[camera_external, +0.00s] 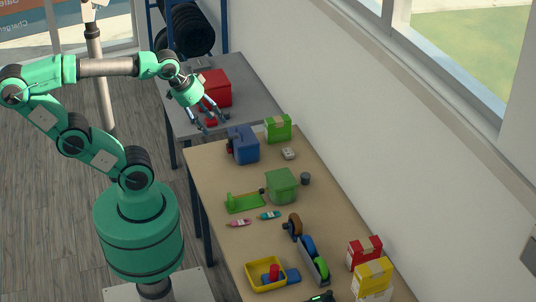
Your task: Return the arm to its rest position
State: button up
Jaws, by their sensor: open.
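My green arm (118,160) rises from its base at the left and reaches up and over to the right, bent at several joints. My gripper (212,124) is open and points downward over the near edge of the grey table (258,98). A small red piece (211,121) shows at the fingers; I cannot tell whether it lies behind them on the table or touches them. A red box (216,86) stands on the grey table just behind the gripper.
A wooden table (217,171) bears a blue container (244,144), a green box (278,128), a green bin (282,186), a yellow tray (252,285), and red (362,254) and yellow (372,277) boxes. A wall with a window stands at the right. Floor (40,220) at the left is clear.

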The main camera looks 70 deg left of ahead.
jog(key=shift+f+b, duration=2.05)
jog(key=shift+f, duration=0.45)
